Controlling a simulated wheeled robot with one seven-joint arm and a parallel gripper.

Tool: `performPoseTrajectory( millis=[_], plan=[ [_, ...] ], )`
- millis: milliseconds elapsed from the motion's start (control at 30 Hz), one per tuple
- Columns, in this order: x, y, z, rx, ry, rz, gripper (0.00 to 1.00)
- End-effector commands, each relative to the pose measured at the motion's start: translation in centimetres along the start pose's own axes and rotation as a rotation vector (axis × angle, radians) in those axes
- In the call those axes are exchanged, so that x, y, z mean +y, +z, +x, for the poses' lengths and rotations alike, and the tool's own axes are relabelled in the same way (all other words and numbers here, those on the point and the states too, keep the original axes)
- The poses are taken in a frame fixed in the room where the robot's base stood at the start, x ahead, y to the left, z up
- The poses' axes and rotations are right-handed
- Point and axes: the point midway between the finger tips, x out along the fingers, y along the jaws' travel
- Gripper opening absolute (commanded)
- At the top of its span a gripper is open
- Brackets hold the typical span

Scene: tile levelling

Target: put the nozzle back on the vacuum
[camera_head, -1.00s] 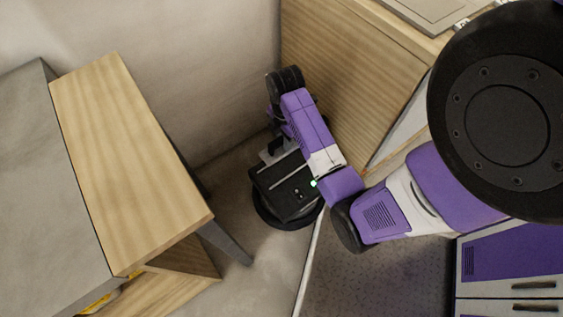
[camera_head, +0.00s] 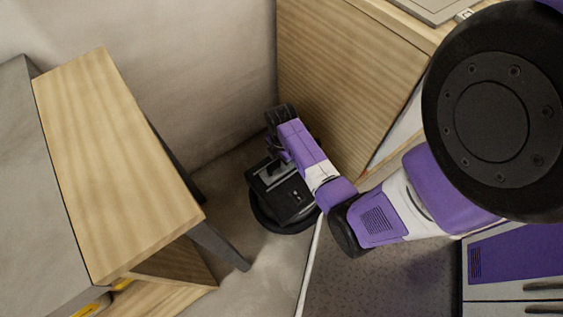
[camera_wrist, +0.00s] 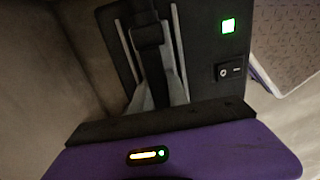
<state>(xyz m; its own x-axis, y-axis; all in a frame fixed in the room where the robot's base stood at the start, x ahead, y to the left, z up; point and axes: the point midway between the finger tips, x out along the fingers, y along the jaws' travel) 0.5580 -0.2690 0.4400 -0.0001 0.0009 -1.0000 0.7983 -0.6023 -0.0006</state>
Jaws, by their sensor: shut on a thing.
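The vacuum (camera_head: 292,203) is a black box on a round dark base, on the floor between the wooden units. Its dark top fills much of the wrist view (camera_wrist: 203,30), with a lit green square and a rocker switch on the right. My gripper (camera_head: 274,158) is over the far left part of the vacuum, small and partly hidden by my arm. In the wrist view its purple housing is at the bottom and its dark fingers (camera_wrist: 149,38) reach over the vacuum top. It is shut on the nozzle, which I cannot clearly tell apart from the fingers and grey parts there.
A wooden bench (camera_head: 115,160) with a grey top stands at left, its dark leg near the vacuum. A wooden cabinet (camera_head: 345,85) stands close behind and right of the vacuum. A wall is behind. Some bare floor (camera_head: 245,285) lies in front.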

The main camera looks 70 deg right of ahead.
Motion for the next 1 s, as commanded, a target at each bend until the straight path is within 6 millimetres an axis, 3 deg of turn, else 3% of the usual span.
performPoseTrajectory(
  millis=[333, 367, 433, 467, 800, 1000],
  plan=[
    [0.1, 0.0, 0.2, 0.0, 0.001, 0.0, 0.0],
    [0.0, 0.0, 0.2, 0.0, 0.001, 0.0, 0.26],
    [0.0, 0.0, 0.2, 0.0, 0.001, 0.0, 0.4],
    [0.0, 0.0, 0.2, 0.0, 0.001, 0.0, 0.42],
    [0.0, 0.0, -0.1, 0.0, 0.001, 0.0, 0.42],
    [0.1, 0.0, -2.7, -0.001, 0.004, -0.001, 0.42]
  ],
)
